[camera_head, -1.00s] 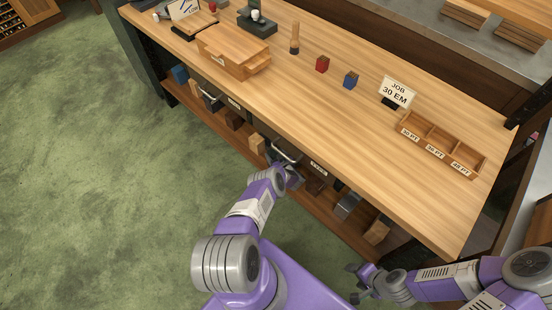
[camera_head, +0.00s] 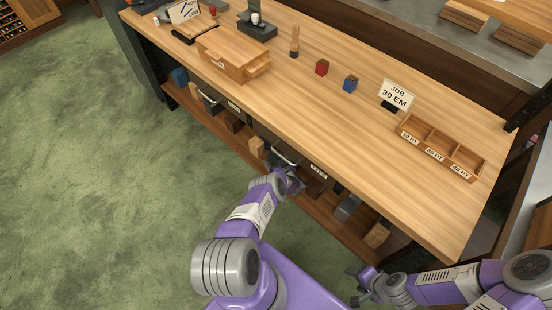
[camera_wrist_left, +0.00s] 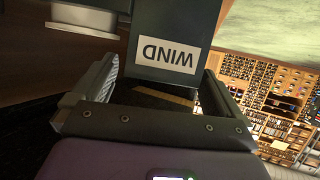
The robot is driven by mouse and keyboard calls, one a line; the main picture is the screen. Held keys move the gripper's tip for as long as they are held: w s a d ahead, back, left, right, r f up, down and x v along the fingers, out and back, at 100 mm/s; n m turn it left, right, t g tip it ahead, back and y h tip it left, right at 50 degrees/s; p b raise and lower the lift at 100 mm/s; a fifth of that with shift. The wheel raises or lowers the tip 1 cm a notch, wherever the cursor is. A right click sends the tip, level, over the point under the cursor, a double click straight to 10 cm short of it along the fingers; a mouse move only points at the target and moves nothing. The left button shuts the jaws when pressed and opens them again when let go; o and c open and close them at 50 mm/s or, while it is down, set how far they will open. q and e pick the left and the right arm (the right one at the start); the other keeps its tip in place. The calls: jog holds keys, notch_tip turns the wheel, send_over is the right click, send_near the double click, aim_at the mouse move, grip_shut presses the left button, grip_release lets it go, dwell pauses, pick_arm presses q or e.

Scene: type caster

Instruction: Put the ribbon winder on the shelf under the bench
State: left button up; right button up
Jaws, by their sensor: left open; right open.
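A dark block with a white label reading WIND (camera_wrist_left: 172,32) shows upside down in the left wrist view, between and beyond my left fingers. I cannot tell whether they touch it. My left gripper (camera_wrist_left: 155,92) is open; in the head view it is at the bench's front edge (camera_head: 292,182), partly hidden by its own wrist. My right gripper (camera_head: 358,285) is open and empty in front of the bench, at lower right. The shelf under the bench (camera_head: 345,236) runs below the bench top. No ribbon winder can be made out for certain in the head view.
The shelf holds several blocks, among them a grey one (camera_head: 347,207) and a wooden one (camera_head: 377,234). Handles (camera_head: 286,157) show under the bench top (camera_head: 300,110). A wooden box (camera_head: 232,55), a job sign (camera_head: 396,93) and a sorting tray (camera_head: 440,148) stand on top. Green floor is clear at left.

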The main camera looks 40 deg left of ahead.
pick_arm(q)
jog(key=s+d+r+m+h+p, duration=0.2)
jog(key=s+d+r+h, duration=0.15)
jog(key=d, duration=0.55)
jog(key=s+d+r+m+h+p, duration=0.2)
jog(key=d+h, duration=0.2)
jog(key=d, duration=0.5)
jog(key=s+d+r+m+h+p, duration=0.1)
jog(key=s+d+r+m+h, duration=0.15)
jog(key=d, duration=0.65)
jog(key=s+d+r+m+g+h, duration=0.2)
jog(key=s+d+r+g+h, duration=0.1)
jog(key=s+r, duration=0.4)
jog(key=s+d+r+m+g+h, duration=0.1)
jog(key=s+d+r+g+h, duration=0.1)
jog(key=s+r, duration=0.6)
jog(key=s+d+h, duration=0.1)
jog(key=s+d, duration=0.1)
jog(key=s, duration=0.2)
jog(key=shift+d+r+m+g, duration=0.25)
jog(key=shift+d+m+g, duration=0.1)
jog(key=shift+d+g, duration=0.05)
notch_tip(320, 180, up, 3)
jog(key=p, duration=0.3)
jog(key=shift+f, duration=0.1)
